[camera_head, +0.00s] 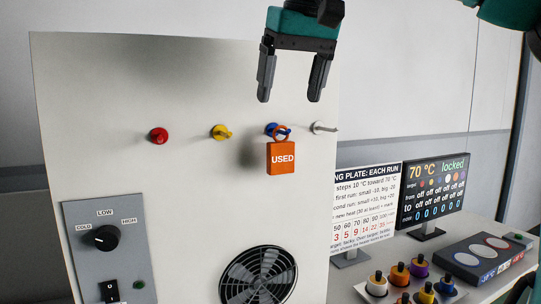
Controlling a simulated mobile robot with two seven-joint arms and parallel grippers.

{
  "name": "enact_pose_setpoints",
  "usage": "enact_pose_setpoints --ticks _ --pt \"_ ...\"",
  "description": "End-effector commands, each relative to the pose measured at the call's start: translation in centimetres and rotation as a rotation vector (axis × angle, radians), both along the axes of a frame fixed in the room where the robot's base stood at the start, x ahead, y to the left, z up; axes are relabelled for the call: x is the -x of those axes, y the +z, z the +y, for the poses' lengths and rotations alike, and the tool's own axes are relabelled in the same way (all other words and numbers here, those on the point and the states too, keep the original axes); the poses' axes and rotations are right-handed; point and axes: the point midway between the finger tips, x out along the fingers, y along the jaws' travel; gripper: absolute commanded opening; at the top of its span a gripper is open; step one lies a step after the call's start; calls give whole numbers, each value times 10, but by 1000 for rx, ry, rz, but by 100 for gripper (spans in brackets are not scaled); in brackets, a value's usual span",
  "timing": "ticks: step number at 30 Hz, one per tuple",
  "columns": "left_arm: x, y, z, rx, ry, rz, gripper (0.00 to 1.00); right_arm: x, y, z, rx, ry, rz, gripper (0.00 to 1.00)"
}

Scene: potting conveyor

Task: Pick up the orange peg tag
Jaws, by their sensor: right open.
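The orange peg tag (281,158) reads "USED" and hangs by its ring from the blue peg (270,128) on the pale upright panel (180,85). One gripper, my right (290,98), points down with its fingers apart and nothing between them. In the picture it is above the tag and the blue peg, and it does not touch them. My left gripper is not in view.
Red (158,135), yellow (221,132) and white (323,127) pegs stick out beside the blue one. Below are a dial (103,237) and a fan (258,276). At right stand a printed sign (367,205), a screen (431,190) and several coloured knobbed pieces (398,275).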

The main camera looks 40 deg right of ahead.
Motion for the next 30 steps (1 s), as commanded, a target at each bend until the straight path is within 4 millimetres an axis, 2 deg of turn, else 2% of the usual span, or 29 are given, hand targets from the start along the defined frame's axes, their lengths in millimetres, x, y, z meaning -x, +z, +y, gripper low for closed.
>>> enact_pose_setpoints --ticks 6,14,21,25,30 --pt "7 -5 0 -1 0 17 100 -14 -40 -5 -2 0 4 83" --pt "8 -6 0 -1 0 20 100 -22 -60 -8 -3 0 1 83" --pt "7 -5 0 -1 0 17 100 -29 -94 -12 -2 0 4 83" --pt "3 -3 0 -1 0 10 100 -33 -105 -14 -3 -2 1 83" --pt "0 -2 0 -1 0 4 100 -34 -106 -14 -4 -2 -1 83"
